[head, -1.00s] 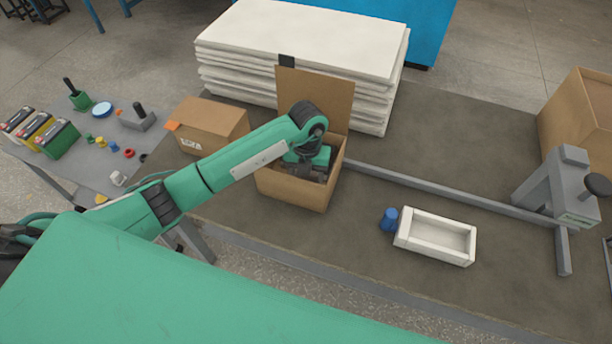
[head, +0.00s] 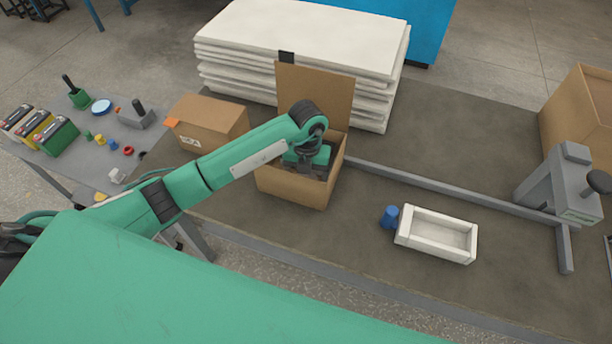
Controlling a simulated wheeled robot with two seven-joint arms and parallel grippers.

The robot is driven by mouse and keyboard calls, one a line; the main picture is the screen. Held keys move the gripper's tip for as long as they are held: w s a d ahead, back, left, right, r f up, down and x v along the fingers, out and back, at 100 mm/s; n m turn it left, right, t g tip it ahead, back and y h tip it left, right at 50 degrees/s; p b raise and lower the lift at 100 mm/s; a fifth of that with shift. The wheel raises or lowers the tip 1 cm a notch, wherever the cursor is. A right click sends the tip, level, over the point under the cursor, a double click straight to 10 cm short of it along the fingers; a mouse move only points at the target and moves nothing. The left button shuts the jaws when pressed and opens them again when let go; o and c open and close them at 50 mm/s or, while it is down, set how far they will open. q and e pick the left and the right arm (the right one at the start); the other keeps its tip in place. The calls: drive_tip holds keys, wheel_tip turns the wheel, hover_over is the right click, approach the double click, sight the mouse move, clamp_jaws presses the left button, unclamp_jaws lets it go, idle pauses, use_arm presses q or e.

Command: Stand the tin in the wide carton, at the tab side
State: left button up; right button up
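An open brown carton (head: 291,190) stands on the dark bench, its back flap raised with a black tab (head: 286,57) at the flap's top left. My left gripper (head: 308,172) is down inside this carton. The carton walls and the gripper's own body hide its fingertips, so I cannot tell if it holds anything. I cannot make out a tin in the carton. A small blue cylinder (head: 389,217) stands on the bench beside a white tray; I cannot tell whether it is the tin. My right gripper is not in view.
A brown box (head: 208,122) with an orange tab (head: 173,124) stands left of the open carton. White stacked sheets (head: 300,40) lie behind. The white tray (head: 437,255), a grey rail (head: 450,190) and a grey clamp-like fixture (head: 553,187) are to the right. Batteries (head: 57,138) are far left.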

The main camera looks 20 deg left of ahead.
use_arm(q)
drive_tip(key=r, duration=0.5)
drive_tip(key=w+r+b, duration=0.1)
drive_tip(key=r, duration=0.2)
drive_tip(key=shift+r, duration=0.3)
